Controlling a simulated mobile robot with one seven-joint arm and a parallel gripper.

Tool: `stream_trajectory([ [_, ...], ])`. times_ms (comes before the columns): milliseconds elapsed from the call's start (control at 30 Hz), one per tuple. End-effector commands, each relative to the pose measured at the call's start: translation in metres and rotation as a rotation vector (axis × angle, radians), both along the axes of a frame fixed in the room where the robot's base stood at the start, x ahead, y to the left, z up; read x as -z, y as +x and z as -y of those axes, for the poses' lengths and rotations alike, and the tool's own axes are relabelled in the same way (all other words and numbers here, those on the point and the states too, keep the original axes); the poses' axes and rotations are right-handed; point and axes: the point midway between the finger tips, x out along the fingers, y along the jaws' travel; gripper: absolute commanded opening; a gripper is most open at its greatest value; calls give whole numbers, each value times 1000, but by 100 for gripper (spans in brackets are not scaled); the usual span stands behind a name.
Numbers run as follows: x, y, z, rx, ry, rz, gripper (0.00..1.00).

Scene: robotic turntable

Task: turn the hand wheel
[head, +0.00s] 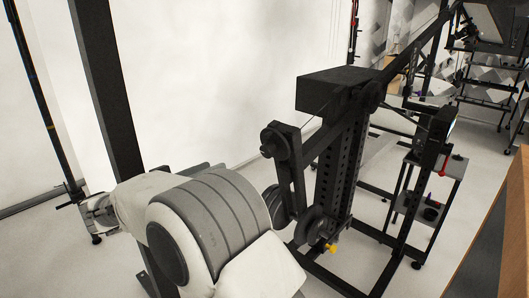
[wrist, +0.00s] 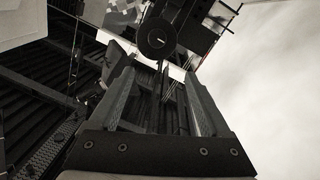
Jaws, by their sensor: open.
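A dark round disc (wrist: 157,38) with a short pale mark at its centre shows in the wrist view, just beyond the fingertips; it may be the hand wheel. My gripper (wrist: 159,76) is open, its two fingers apart with nothing clearly between them. The disc lies ahead of the gap, apart from the fingers as far as I can tell. In the head view, a black rig (head: 335,150) carries several round parts, among them an upper one (head: 274,141) and a low one (head: 313,228). I cannot tell which is the hand wheel. My arm covers part of the rig's left side.
A black post (head: 108,90) stands at the left before a white backdrop (head: 240,60). A small black stand with shelves (head: 436,185) is at the right, and a wooden edge (head: 505,230) at the far right. Black floor bars run beneath the rig.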

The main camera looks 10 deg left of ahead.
Motion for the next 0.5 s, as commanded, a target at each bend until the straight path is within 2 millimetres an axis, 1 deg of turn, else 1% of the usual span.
stream_trajectory([
  [67,7,-8,-1,25,-19,-14,81],
  [167,9,-7,2,39,-28,-20,81],
  [333,9,12,17,41,-28,-20,81],
  [500,8,42,40,41,-27,-19,81],
])
